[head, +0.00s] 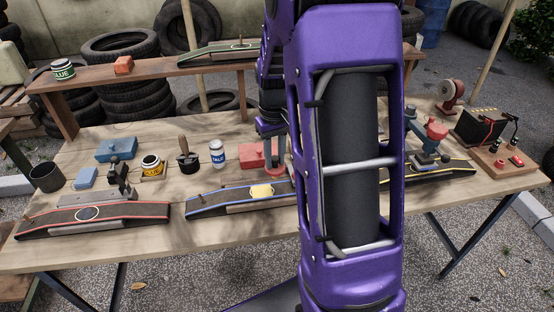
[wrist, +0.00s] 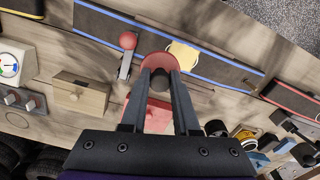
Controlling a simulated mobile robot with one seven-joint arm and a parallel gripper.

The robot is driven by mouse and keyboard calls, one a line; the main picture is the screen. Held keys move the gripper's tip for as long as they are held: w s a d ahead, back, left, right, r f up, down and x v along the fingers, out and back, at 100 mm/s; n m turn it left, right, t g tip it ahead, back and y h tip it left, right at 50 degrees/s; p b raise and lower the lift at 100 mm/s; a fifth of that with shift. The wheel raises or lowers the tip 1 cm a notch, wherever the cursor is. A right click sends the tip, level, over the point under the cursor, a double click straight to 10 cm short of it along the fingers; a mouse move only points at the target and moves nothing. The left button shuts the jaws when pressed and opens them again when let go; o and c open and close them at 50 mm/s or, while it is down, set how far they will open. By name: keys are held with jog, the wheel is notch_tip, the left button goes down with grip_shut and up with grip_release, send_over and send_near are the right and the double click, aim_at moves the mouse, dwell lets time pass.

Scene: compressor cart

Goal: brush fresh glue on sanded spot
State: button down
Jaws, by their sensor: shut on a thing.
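My gripper (head: 274,158) is shut on a red, round-rimmed thing (head: 275,171) with a dark middle; in the wrist view this thing (wrist: 160,61) sits between the fingertips (wrist: 160,85). I cannot tell what it is. It is beside the blue-edged strip (head: 225,199), close to its yellow patch (head: 262,190); contact is unclear. The patch also shows in the wrist view (wrist: 183,54). A red-edged strip (head: 140,211) with a white circle lies at left. A yellow-labelled glue jar (head: 152,165) and a wooden-handled tool on a black base (head: 186,158) stand behind.
A talc bottle (head: 218,153) and red box (head: 250,155) stand near my gripper. A red knob on a grey lever (wrist: 127,41) is close by. A wooden drawer box (wrist: 82,95) stands behind. A shelf (head: 145,68) spans the back. My arm hides the table's middle.

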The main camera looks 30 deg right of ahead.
jog(key=shift+r+p, duration=1.6)
jog(key=shift+r, duration=0.75)
jog(key=shift+f, duration=0.1)
